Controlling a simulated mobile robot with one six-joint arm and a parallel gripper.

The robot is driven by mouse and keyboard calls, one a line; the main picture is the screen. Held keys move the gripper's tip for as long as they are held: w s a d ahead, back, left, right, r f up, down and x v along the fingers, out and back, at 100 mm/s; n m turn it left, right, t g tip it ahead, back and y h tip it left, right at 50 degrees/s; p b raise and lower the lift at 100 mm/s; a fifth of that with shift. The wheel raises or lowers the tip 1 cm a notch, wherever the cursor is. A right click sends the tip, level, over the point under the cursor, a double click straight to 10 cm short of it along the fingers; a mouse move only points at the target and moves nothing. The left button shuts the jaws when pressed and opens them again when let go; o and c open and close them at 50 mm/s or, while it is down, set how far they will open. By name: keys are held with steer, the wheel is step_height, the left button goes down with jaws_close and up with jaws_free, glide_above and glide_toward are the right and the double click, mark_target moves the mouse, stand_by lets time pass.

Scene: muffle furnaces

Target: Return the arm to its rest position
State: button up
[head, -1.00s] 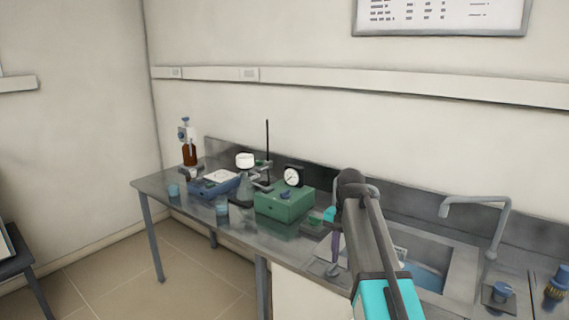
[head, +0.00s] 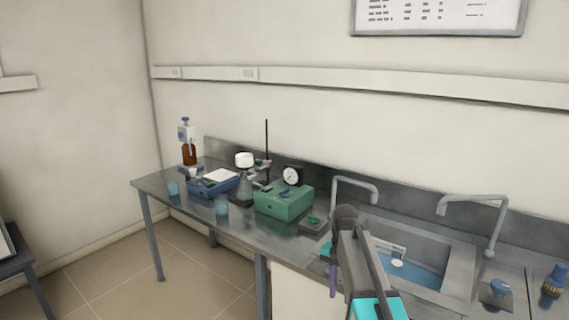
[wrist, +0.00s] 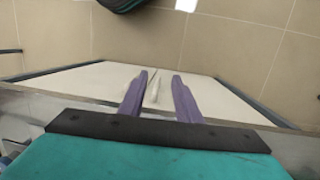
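My arm (head: 362,265) with cyan parts reaches up from the lower right of the head view, in front of the sink. My gripper (wrist: 159,82) shows two purple fingers in the wrist view. They stand apart with nothing gripped between them. A thin pale bar shows in the gap, against the white panel behind. In the head view only a purple finger (head: 333,280) shows beside the arm, at the bench's front edge. The rest of the gripper is hidden there.
The steel bench (head: 236,229) carries a green box (head: 283,203), a blue device (head: 213,185), a brown bottle (head: 189,154) and a stand (head: 267,150). The floor (head: 130,297) is clear at lower left.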

steer(key=s+f+g, duration=0.2)
steer(key=s+f, duration=0.6)
steer(key=f, duration=0.5)
steer(key=s+f+g, duration=0.2)
steer(key=s+f, duration=0.7)
steer(key=f, duration=0.3)
steer(key=s+f+n, duration=0.3)
steer(key=s+f, duration=0.5)
steer(key=s, duration=0.3)
steer(key=s+f+n, duration=0.4)
steer(key=s+f, duration=0.5)
steer(key=s, duration=0.2)
steer(key=shift+s+n, duration=0.3)
steer(key=shift+s, duration=0.05)
